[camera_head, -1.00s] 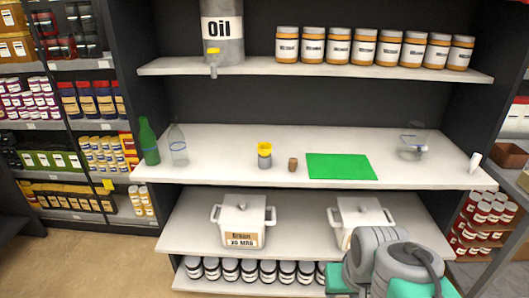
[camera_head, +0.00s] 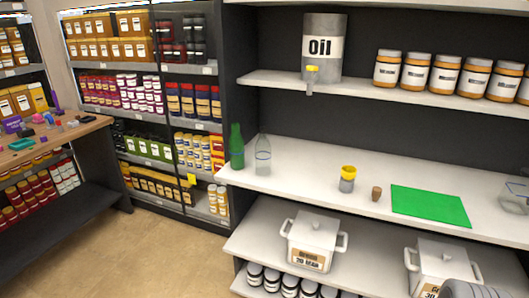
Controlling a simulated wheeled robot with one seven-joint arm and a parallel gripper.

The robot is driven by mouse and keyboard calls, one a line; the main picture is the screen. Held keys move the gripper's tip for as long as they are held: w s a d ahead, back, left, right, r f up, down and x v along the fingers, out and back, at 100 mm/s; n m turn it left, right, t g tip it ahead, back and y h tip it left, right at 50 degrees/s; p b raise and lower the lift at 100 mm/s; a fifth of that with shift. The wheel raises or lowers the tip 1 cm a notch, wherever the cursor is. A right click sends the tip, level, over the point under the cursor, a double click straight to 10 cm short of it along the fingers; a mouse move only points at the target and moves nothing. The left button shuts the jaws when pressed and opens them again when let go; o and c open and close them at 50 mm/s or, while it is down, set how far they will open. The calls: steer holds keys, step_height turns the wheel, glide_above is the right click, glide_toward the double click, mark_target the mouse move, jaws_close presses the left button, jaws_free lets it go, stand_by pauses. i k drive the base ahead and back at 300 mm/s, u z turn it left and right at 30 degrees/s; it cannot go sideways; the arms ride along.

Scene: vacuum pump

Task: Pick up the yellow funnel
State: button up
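I cannot make out a clear yellow funnel shape. A small grey item with a yellow top (camera_head: 347,178) stands upright on the middle white shelf, right of the bottles. Which of these, if either, is the funnel I cannot tell. A grey part of my arm shows at the bottom right corner, well away from both. My gripper is not in view.
A brown cork (camera_head: 376,193) and a green mat (camera_head: 430,204) lie on the middle shelf (camera_head: 300,180). A green bottle (camera_head: 237,147) and a clear bottle (camera_head: 263,156) stand left. White pots (camera_head: 315,241) are below. A wooden table (camera_head: 60,132) with small items stands at far left. The floor between is free.

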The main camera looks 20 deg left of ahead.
mark_target(348, 172)
steer(key=k, duration=0.45)
steer(key=u, duration=1.2)
steer(key=i, duration=1.75)
steer(key=z, duration=0.65)
